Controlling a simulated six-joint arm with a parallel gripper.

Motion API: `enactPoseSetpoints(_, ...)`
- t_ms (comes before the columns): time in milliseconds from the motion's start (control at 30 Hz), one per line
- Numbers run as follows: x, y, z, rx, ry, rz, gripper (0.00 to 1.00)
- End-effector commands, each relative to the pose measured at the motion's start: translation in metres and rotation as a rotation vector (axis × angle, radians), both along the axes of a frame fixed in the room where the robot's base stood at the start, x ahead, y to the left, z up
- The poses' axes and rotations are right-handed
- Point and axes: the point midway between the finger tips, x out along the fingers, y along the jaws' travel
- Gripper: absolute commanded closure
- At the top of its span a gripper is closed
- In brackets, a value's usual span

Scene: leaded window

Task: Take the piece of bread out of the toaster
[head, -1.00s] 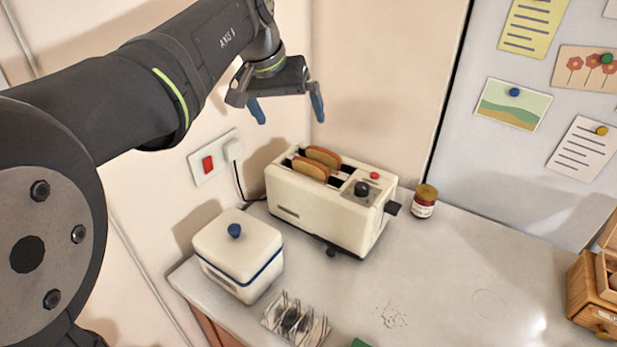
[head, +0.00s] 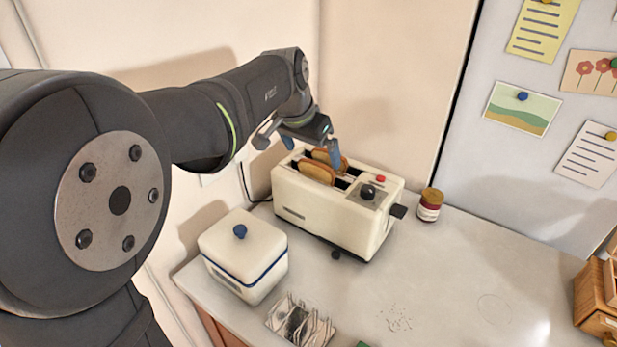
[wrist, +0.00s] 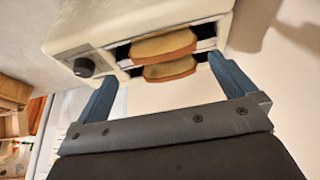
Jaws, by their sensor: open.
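The cream toaster (head: 325,212) stands on the counter near the wall. Two slices of bread stick up from its slots: a nearer slice (head: 316,172) and a farther slice (head: 341,163). My gripper (head: 311,148) is open and empty above the slots, with one blue finger in front of the farther slice in the head view. In the wrist view, my gripper (wrist: 165,88) has its fingers spread wide, with the toaster (wrist: 112,22) beyond them. One slice (wrist: 170,69) lies between the fingertip lines and the other slice (wrist: 163,46) just past it. No contact with bread is clear.
A cream lidded box (head: 243,262) stands left of the toaster. A small jar (head: 429,205) stands to its right. The counter's right middle is mostly clear.

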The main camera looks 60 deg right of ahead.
Motion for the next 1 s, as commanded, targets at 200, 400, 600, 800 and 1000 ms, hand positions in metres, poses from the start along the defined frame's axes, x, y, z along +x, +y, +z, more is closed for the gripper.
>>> enactPoseSetpoints(200,0.001,-0.006,-0.015,0.002,0.001,0.0,0.0)
enactPoseSetpoints(400,0.003,-0.019,-0.043,0.002,0.001,0.0,0.0)
enactPoseSetpoints(600,0.003,-0.023,-0.053,-0.001,0.0,0.0,0.0)
enactPoseSetpoints(800,0.004,-0.023,-0.052,-0.001,0.0,0.0,0.08)
enactPoseSetpoints(1000,0.004,-0.023,-0.052,-0.001,0.0,0.0,0.46)
